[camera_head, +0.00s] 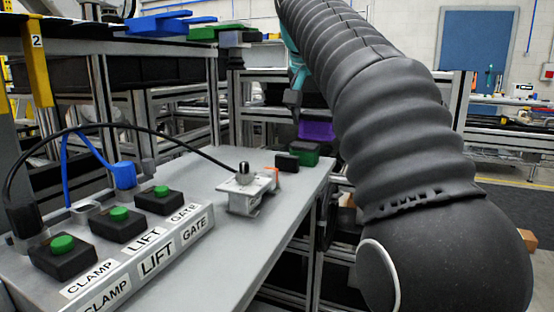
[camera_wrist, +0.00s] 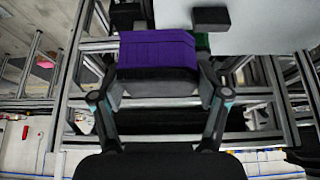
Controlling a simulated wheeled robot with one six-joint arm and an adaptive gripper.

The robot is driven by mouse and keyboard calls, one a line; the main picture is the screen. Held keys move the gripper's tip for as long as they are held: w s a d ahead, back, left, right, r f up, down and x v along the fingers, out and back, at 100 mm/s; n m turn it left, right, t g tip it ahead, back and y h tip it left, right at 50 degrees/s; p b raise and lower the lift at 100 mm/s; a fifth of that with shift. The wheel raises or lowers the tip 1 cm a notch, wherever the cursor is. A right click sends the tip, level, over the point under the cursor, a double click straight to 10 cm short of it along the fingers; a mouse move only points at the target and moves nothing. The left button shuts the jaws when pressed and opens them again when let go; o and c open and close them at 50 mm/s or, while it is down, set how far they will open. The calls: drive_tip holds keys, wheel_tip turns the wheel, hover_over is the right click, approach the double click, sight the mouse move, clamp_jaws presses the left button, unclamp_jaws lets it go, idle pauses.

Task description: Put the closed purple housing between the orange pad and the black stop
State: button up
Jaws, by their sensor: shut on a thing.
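The purple housing (camera_head: 317,130) is in my gripper, off the right end of the grey table, partly behind my arm. In the wrist view the purple housing (camera_wrist: 158,48) sits between the fingers of my gripper (camera_wrist: 160,86), lid side showing and closed. The orange pad (camera_head: 275,174) is at the tip of a metal clamp (camera_head: 247,192) on the table. The black stop (camera_head: 287,162) stands just beyond it, near the table's far right corner. The black stop also shows in the wrist view (camera_wrist: 211,19). The orange pad is not seen there.
A green block (camera_head: 305,154) is beside the black stop at the table edge. A button box (camera_head: 120,225) with green buttons and a cable fill the table's left part. Metal racks with blue and green parts stand behind. The table front of the clamp is clear.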

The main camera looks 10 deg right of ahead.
drive_tip(key=w+a+f, duration=0.1)
drive_tip(key=a, duration=0.1)
drive_tip(key=w+a+f, duration=0.4)
drive_tip(key=a, duration=0.1)
drive_tip(key=shift+f, duration=0.15)
drive_tip(key=shift+f+b, duration=0.35)
drive_tip(key=shift+f, duration=1.6)
drive_tip(key=shift+f, duration=0.35)
drive_tip(key=shift+f+b, duration=0.25)
drive_tip(key=shift+b, duration=0.15)
drive_tip(key=o, duration=1.4)
drive_tip(key=shift+f, duration=0.1)
drive_tip(key=shift+c, duration=0.2)
drive_tip(key=p+v, duration=0.1)
drive_tip(key=v, duration=1.2)
drive_tip(key=shift+w+d+r, duration=0.15)
drive_tip(key=shift+d+r, duration=0.1)
drive_tip(key=shift+r, duration=0.05)
